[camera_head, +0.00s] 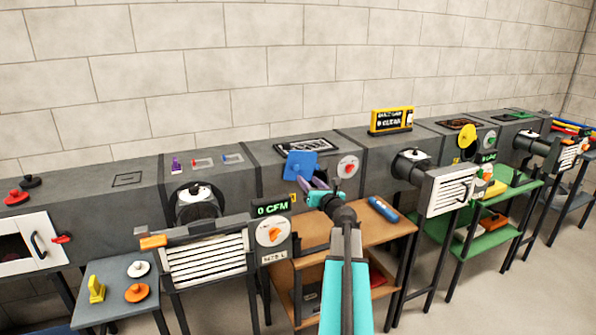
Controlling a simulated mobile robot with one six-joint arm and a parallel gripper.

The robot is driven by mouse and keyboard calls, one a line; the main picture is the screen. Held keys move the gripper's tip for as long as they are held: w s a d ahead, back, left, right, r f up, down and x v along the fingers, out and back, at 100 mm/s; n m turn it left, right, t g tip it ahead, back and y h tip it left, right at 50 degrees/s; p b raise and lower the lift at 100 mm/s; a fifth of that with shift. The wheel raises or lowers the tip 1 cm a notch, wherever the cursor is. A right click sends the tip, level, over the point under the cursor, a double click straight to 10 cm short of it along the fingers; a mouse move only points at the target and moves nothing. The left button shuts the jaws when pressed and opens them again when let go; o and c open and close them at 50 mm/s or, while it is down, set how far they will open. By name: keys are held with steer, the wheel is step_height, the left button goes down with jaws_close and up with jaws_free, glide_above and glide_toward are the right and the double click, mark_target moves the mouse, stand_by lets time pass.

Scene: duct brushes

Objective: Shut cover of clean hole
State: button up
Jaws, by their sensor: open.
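A long grey duct (225,178) runs along the wall. A blue square flap (300,165), which looks like a hole cover, stands tilted up at the duct's front edge in the middle section. The hole it belongs to is hidden behind it or my gripper. My gripper (318,192) is open, just below and to the right of the blue flap; I cannot tell whether it touches it. A purple shape (315,182) shows by the fingertips, too small to make out. A yellow round piece (467,142) stands on a farther duct section. Which hole is clean cannot be told.
A white dial with a red knob (348,167) is right of the flap. A louvred vent (205,262) and a 0 CFM display (272,208) stick out at left front. A brown shelf (385,232) holds a blue object (383,209). A yellow display (391,120) stands on top.

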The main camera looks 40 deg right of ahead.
mark_target(297, 168)
steer(key=shift+p+x, duration=0.45)
steer(key=shift+x, duration=4.85)
